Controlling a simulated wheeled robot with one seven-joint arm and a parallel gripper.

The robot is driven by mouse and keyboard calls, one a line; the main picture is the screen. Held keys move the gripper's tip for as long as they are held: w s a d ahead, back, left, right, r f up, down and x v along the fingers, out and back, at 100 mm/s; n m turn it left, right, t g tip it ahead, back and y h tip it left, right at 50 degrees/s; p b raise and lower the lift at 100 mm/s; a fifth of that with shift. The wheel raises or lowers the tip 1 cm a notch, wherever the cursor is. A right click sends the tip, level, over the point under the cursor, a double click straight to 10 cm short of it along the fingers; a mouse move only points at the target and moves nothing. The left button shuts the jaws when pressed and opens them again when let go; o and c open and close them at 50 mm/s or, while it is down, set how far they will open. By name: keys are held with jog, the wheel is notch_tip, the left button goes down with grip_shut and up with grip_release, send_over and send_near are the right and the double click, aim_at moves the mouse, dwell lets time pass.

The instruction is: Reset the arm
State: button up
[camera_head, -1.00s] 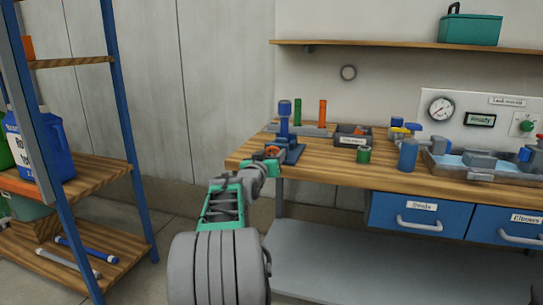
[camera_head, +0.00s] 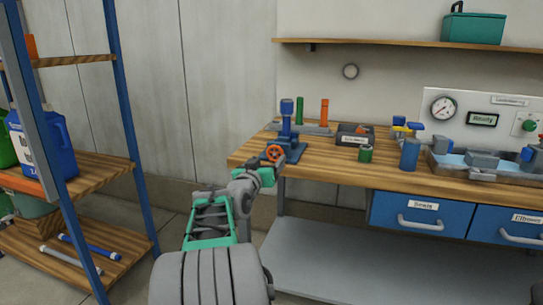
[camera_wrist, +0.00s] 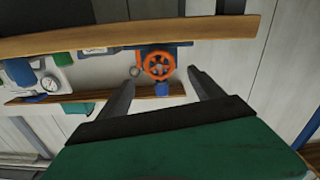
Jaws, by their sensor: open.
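My gripper (camera_head: 270,174) is at the left front corner of the workbench, in front of the blue press-like device (camera_head: 286,130) with an orange handwheel (camera_head: 275,153). In the wrist view my gripper (camera_wrist: 163,75) has its two grey fingers spread wide with nothing between them. The orange handwheel (camera_wrist: 159,65) shows beyond the fingertips, apart from them. The wrist view looks turned over, with the bench edge at the top.
The wooden workbench (camera_head: 330,170) has blue drawers (camera_head: 420,214) below. A green cup (camera_head: 365,154), a blue cylinder (camera_head: 409,154) and a gauge panel (camera_head: 475,112) are to the right. A blue-posted shelf rack (camera_head: 130,130) stands left, with clear floor between.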

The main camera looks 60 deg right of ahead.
jog(key=shift+s+a, duration=0.1)
jog(key=shift+a, duration=0.5)
jog(key=w+a+r+n+t+y+p, duration=0.2)
jog(key=w+a+y+p, duration=0.1)
jog(key=w+a+p, duration=0.4)
jog(key=w+a+r+n+t+y+p, duration=0.25)
jog(key=w+a+p, duration=0.3)
jog(key=a, duration=0.45)
jog(key=w+a+n+y+p, duration=0.3)
jog(key=a+y+p, duration=0.3)
jog(key=a, duration=0.9)
jog(key=s+a+n+g+y+p, duration=0.2)
jog(key=s+a+p, duration=0.3)
jog(key=a, duration=0.8)
jog(key=s+a+r+n+g+y+p, duration=0.1)
jog(key=s+a+n+y+p, duration=0.3)
jog(key=s+a, duration=0.4)
jog(key=a+n+g+p, duration=0.1)
jog(key=a, duration=0.3)
jog(key=shift+a+r, duration=0.2)
jog(key=shift+a, duration=0.15)
